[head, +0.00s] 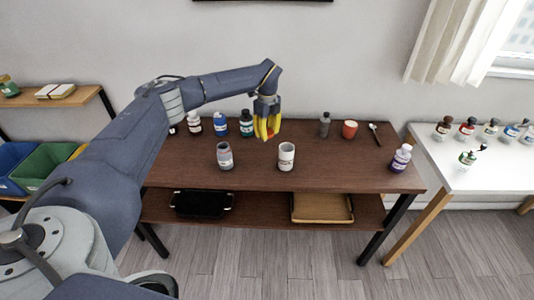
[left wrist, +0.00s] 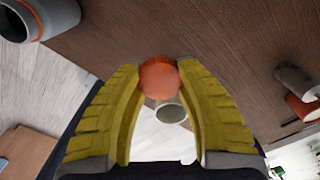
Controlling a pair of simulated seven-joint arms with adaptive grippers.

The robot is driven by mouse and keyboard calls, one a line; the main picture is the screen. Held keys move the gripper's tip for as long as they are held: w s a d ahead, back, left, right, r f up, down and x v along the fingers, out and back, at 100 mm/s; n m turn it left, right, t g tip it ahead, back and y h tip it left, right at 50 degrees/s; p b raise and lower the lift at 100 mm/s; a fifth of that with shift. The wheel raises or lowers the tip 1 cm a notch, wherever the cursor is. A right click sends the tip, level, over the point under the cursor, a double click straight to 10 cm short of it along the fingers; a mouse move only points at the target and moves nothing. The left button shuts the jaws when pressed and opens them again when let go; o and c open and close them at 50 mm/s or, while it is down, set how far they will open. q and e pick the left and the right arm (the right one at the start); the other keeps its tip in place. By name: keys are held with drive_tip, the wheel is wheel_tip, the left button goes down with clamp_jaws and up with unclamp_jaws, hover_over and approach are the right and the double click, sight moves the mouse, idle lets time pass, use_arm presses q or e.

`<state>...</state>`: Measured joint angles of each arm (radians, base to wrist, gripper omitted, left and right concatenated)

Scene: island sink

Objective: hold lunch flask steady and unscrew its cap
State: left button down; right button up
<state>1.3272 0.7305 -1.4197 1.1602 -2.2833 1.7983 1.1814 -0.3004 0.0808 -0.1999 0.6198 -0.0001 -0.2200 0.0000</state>
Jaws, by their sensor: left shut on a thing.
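My left gripper (head: 267,133) has yellow fingers and is above the brown table. In the left wrist view its fingertips (left wrist: 158,80) are shut on a round orange cap (left wrist: 159,77). A grey jar (head: 225,155), which looks like the lunch flask, stands upright on the table, to the left of the gripper. In the left wrist view this flask (left wrist: 16,22) shows an orange ring near its rim. A white cylindrical container (head: 286,157) stands upright to its right; it is partly behind the cap in the left wrist view (left wrist: 172,112). My right gripper is not seen.
Several bottles (head: 220,124) stand along the table's back left. A grey bottle (head: 324,124), a red cup (head: 349,130) and a spoon (head: 374,134) are at the back right. The front middle is clear.

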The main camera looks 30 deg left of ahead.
sight(267, 156)
use_arm(q)
drive_tip(key=shift+f, duration=5.55)
drive_tip(key=shift+f, duration=0.15)
drive_tip(key=c, duration=0.9)
unclamp_jaws()
drive_tip(key=shift+c, duration=0.2)
